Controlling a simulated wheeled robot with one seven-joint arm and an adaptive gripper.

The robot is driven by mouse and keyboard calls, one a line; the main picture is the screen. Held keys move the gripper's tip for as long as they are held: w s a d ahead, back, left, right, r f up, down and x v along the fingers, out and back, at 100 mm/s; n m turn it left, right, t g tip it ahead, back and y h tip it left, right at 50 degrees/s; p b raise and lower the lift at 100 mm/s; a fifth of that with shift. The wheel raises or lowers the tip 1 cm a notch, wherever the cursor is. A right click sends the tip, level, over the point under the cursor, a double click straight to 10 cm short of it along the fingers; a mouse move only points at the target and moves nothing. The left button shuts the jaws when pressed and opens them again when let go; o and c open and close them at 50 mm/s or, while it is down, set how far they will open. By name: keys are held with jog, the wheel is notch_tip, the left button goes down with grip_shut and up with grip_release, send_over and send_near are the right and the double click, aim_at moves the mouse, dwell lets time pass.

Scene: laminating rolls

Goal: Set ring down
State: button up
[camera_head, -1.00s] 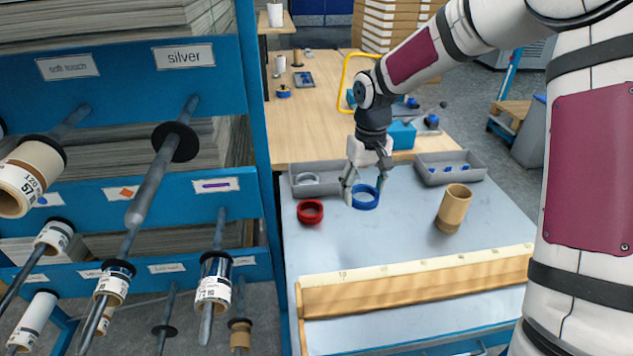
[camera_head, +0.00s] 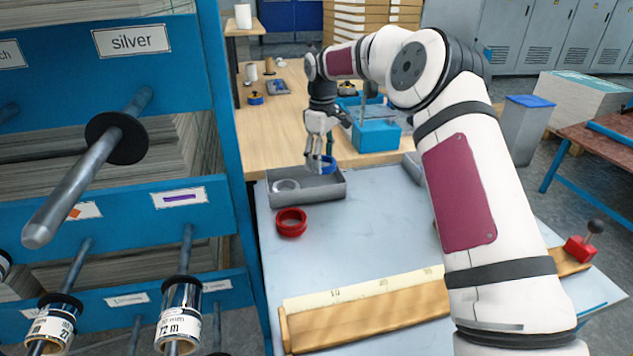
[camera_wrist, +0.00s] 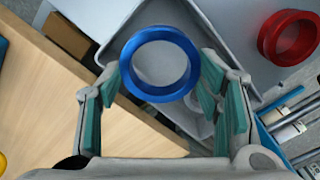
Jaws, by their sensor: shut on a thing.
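A blue ring (camera_wrist: 160,94) is between the teal-padded fingers of my gripper (camera_wrist: 165,105) in the wrist view. In the head view the blue ring (camera_head: 328,166) shows at the fingertips of my gripper (camera_head: 322,165), over the right part of the grey tray (camera_head: 308,198). The gripper is shut on the ring. The wrist view shows the ring above the tray (camera_wrist: 115,50). A red ring (camera_head: 291,222) lies on the grey table in front of the tray, and also shows in the wrist view (camera_wrist: 290,38).
A silver-white ring (camera_head: 286,186) lies in the tray's left part. A blue bin (camera_head: 378,136) stands behind right on the wooden table. A wooden rail with a scale (camera_head: 370,315) crosses the front. The blue rack (camera_head: 120,228) with rods stands left. Grey table room lies right of the red ring.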

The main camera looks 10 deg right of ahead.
jog(key=shift+f, duration=3.05)
jog(key=shift+f, duration=0.15)
jog(key=o, duration=1.2)
notch_tip(320, 180, up, 12)
jog(key=shift+r, duration=0.25)
